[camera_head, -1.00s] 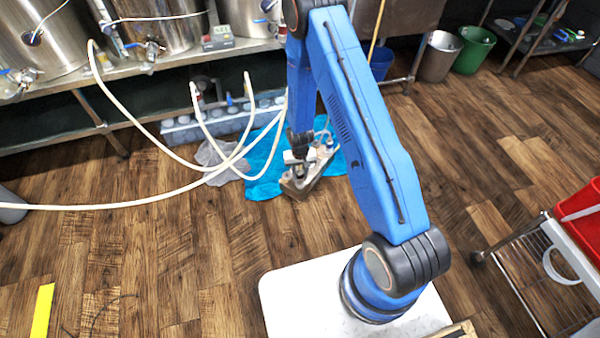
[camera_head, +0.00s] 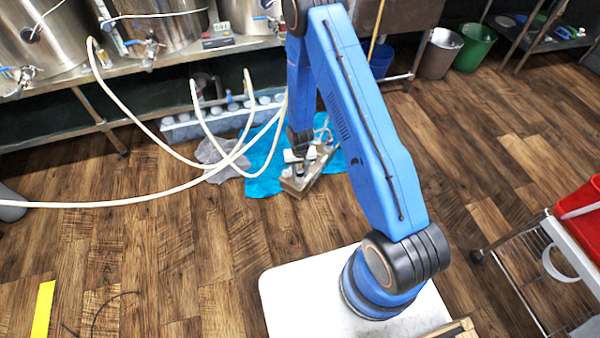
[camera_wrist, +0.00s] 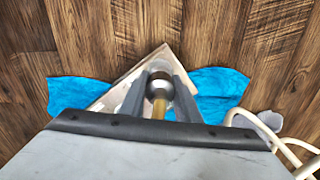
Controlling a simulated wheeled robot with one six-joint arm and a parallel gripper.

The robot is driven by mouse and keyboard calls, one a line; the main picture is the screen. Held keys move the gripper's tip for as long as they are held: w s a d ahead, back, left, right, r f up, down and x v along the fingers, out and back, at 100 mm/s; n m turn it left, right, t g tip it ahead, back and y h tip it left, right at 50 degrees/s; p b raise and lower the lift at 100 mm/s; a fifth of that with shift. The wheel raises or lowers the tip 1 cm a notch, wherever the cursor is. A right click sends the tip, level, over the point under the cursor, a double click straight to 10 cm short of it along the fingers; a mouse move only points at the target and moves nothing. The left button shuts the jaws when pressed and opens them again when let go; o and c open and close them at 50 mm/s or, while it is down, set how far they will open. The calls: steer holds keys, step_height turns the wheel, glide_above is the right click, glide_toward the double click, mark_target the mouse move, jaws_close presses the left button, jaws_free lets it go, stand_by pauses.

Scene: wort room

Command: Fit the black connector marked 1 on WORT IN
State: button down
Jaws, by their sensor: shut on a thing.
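My gripper (camera_wrist: 160,92) points down over a metal plate block (camera_head: 316,176). In the wrist view its fingers are closed around a part with a dark, shiny round end and a brass-coloured stem (camera_wrist: 159,106). No mark on this part is readable, so I cannot confirm that it is the connector marked 1. The block's pale corner (camera_wrist: 118,92) shows behind the fingers. In the head view my gripper (camera_head: 300,158) is low over the block, and dark parts there blend together. I cannot tell which port is WORT IN, or whether the held part touches one.
The block rests on a blue cloth (camera_head: 262,172) on the wooden floor. Cream hoses (camera_head: 150,122) loop to its left. Steel kettles (camera_head: 160,30) stand on a bench behind. A red bin on a wire cart (camera_head: 583,215) is at right.

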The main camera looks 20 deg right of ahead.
steer(key=shift+f, duration=1.1)
steer(key=c, duration=1.3)
jaws_free()
steer(key=shift+o, duration=0.2)
steer(key=shift+r, duration=0.1)
step_height(320, 180, up, 17)
steer(key=shift+r, duration=0.15)
